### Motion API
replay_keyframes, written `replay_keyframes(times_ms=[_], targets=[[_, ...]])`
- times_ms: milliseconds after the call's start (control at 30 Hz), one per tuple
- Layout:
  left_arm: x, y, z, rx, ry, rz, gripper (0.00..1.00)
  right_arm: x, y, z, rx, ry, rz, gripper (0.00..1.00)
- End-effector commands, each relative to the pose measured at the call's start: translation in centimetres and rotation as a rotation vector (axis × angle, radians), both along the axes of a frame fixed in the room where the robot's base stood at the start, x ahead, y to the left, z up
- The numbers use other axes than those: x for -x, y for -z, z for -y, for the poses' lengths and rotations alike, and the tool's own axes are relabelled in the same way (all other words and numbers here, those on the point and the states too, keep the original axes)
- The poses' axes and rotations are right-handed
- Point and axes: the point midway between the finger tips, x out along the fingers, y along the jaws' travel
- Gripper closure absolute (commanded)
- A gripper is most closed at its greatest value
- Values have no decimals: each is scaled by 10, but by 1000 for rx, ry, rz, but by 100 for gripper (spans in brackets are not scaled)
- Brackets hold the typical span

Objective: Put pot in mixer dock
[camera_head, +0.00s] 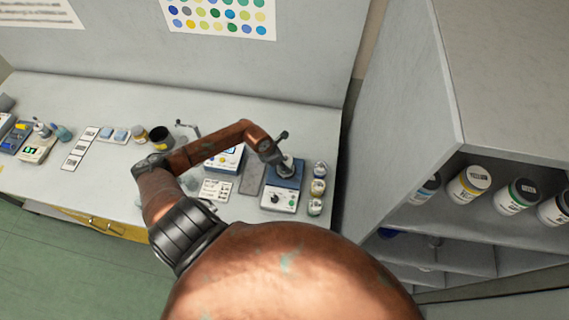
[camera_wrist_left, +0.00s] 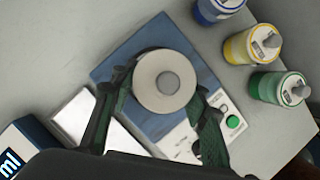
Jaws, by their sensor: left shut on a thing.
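The pot (camera_wrist_left: 146,80) is a small round container with a pale top and a grey knob in the middle. My left gripper (camera_wrist_left: 165,92) is shut on it, one finger on each side. The mixer (camera_wrist_left: 190,60) is a blue box with a white front panel and a green button, directly beneath the pot. In the head view, the mixer (camera_head: 279,199) stands at the right end of the bench, with my left gripper (camera_head: 285,158) over its back part. The pot hides the dock, so I cannot tell whether it is seated or just above. My right gripper is not in view.
Three small paint jars (camera_head: 318,187) stand in a row right of the mixer. A grey pad (camera_head: 252,178) and a white device (camera_head: 231,157) lie to its left. A black cup (camera_head: 161,138) stands farther left. A tall shelf (camera_head: 400,110) with bottles borders the right.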

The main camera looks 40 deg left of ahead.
Motion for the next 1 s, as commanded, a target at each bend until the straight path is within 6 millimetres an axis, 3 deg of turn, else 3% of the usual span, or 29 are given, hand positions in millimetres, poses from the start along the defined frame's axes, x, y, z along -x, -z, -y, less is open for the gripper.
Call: replay_keyframes(times_ms=[700,733,1000], targets=[[0,7,0,0,0,0,83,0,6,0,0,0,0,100],[0,6,0,0,0,0,56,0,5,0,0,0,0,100],[0,6,0,0,0,0,38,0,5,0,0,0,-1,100]])
